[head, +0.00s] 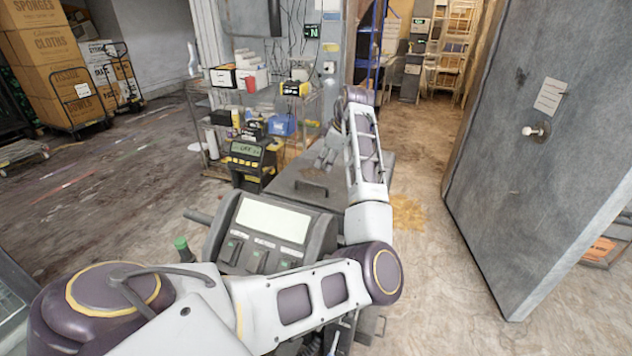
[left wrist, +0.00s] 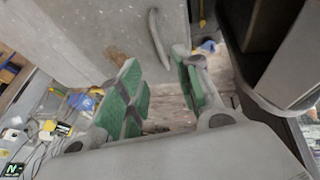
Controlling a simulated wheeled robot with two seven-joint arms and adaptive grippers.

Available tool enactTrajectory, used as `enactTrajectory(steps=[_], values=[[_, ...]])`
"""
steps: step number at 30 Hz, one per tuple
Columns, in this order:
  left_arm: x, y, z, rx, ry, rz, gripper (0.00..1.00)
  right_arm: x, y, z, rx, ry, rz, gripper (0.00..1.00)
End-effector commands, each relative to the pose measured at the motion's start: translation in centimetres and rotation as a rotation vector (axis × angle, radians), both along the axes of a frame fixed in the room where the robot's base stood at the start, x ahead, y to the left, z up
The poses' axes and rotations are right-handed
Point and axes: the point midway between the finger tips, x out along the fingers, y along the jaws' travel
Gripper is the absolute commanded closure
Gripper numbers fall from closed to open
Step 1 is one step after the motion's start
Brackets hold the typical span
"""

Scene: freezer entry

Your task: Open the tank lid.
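The tank lid (head: 345,180) is a flat grey panel lying level behind a control panel in the head view. A dark bar handle (head: 311,188) sits near its front edge. In the left wrist view the grey lid (left wrist: 95,35) fills the top, and its curved handle (left wrist: 158,40) stands beyond the fingertips. My left gripper (head: 326,155) is above the lid, past the handle in the head view. Its green-padded fingers (left wrist: 160,88) are apart with nothing between them, and the handle is not in their grasp. My right gripper is not in view.
The control panel (head: 268,230) with a pale screen and switches stands in front of the lid. A wire shelf cart (head: 310,110) with boxes and tools is behind it. A thick grey door (head: 540,150) stands at right. Floor between lid and door is clear.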

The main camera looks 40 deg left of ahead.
Motion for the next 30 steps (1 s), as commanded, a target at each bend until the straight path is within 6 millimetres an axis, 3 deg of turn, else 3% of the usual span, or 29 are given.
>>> enactTrajectory(steps=[21,30], values=[[0.4,3.9,-8.5,-0.001,0.003,0.000,0.66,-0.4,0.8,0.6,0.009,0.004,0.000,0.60],[0.6,4.9,-10.6,-0.001,0.001,0.000,0.66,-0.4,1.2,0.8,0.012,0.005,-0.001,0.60]])
